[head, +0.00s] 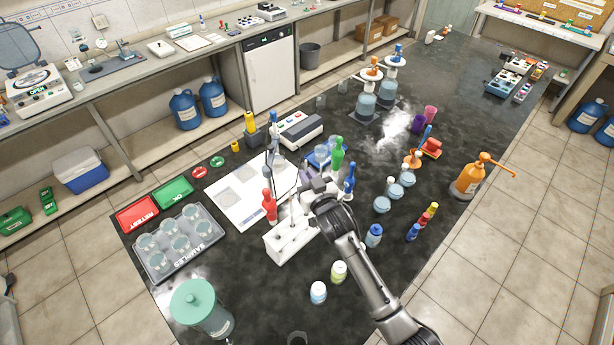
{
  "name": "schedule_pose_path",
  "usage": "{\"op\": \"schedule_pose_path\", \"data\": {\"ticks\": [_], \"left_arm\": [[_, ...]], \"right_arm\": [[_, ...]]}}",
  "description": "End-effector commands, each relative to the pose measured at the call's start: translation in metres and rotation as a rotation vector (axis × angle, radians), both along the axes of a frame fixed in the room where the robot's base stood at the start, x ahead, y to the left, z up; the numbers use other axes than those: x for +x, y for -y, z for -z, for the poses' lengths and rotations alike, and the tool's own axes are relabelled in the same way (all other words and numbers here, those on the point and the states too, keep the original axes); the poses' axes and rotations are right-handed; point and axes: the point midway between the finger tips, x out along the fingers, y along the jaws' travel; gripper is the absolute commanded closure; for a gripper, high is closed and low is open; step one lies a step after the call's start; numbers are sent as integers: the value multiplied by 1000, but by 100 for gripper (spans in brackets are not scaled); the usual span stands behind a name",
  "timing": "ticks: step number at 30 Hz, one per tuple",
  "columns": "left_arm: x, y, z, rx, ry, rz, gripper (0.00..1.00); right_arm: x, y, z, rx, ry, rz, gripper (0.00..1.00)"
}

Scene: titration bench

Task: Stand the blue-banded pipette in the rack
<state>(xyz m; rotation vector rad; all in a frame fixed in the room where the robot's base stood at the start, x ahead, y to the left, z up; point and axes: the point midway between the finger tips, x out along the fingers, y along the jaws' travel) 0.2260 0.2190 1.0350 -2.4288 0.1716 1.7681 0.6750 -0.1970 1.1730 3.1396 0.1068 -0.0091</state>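A white rack (283,246) stands on the black bench just left of my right arm. A thin, pale upright piece shows at the rack, but it is too small to tell whether it is a pipette or carries a blue band. My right gripper (306,188) is above and behind the rack, over the right edge of the white sheet. Its fingers are small and partly hidden by the wrist, so I cannot tell whether they hold anything. I cannot make out the blue-banded pipette with certainty. My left gripper is not in view.
Red (269,205), green (337,153) and blue (349,181) upright items stand close around the gripper. A SAMPLES tray (190,262) is at left. Small bottles (318,292) stand in front, and an orange bottle (468,180) at right.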

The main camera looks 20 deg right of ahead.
Motion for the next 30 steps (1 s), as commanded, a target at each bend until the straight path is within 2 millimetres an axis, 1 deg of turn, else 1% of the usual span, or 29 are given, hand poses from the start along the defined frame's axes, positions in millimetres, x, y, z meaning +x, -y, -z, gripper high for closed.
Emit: {"op": "schedule_pose_path", "data": {"ticks": [1,6,9,16,19,23,30], "left_arm": [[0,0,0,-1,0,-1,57],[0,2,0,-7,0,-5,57],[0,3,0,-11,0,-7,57],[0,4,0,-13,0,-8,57],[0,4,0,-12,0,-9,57],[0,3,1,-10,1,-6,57],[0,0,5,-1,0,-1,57]], "right_arm": [[0,0,0,0,0,0,86],[0,0,0,0,0,0,69],[0,0,0,0,0,0,61],[-1,0,0,0,0,0,61],[-6,0,1,0,0,0,61],[-23,1,2,0,-1,0,61],[-71,5,2,0,-1,0,61]]}}
